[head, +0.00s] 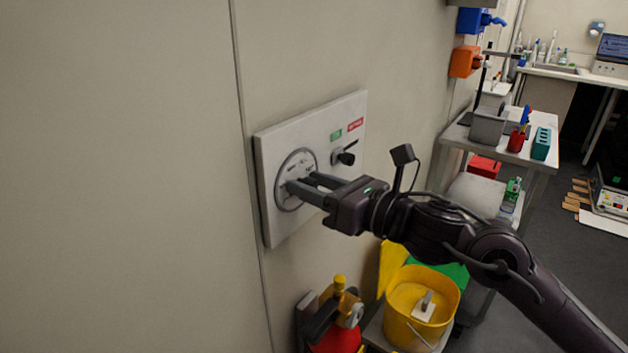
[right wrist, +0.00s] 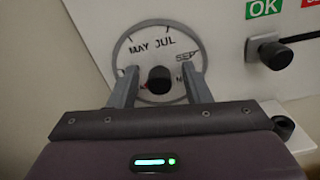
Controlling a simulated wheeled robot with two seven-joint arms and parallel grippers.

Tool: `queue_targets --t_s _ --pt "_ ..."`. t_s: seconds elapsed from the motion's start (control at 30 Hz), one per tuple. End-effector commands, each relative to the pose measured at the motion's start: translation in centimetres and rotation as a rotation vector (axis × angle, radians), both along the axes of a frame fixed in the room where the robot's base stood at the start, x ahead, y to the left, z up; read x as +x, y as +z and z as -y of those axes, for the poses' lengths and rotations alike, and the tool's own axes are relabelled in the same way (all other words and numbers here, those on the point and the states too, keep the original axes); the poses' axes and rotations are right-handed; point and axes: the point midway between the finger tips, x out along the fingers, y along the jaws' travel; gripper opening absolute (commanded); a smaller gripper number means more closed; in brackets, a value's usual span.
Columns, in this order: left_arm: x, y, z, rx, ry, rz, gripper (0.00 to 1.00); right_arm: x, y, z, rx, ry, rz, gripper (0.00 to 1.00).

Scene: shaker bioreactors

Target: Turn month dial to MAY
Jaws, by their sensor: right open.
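The month dial (head: 296,178) is a round disc on a pale wall panel (head: 270,220). In the right wrist view, the dial (right wrist: 185,35) shows the labels MAY and JUL near its top and SEP at the right. A dark knob (right wrist: 159,80) sits at its middle, with a small red mark beside it. My right gripper (head: 300,184) is open at the dial. In the right wrist view its two fingers (right wrist: 160,88) stand on either side of the knob, with gaps to it. The lower part of the dial is hidden by my gripper. My left gripper is not in view.
A black lever or knob (head: 344,156) sits on the panel right of the dial, below a green OK label (right wrist: 263,9) and a red label (head: 356,124). A yellow bucket (head: 420,305) and a red-and-yellow item (head: 338,315) stand below. A steel cart (head: 540,160) is at right.

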Motion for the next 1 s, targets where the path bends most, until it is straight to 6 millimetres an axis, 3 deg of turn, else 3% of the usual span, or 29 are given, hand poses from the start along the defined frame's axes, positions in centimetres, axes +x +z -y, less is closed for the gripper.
queue_targets --t_s 0.23,0.57,1.0 --pt "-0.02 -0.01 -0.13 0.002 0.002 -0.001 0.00 0.04 -0.03 -0.08 0.000 0.000 0.000 0.44" --pt "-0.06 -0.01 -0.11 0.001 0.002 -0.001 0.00 0.04 -0.03 -0.06 0.001 0.000 -0.001 0.01" --pt "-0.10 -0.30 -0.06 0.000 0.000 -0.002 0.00 0.04 -0.09 -0.05 0.056 0.000 -0.078 0.00"
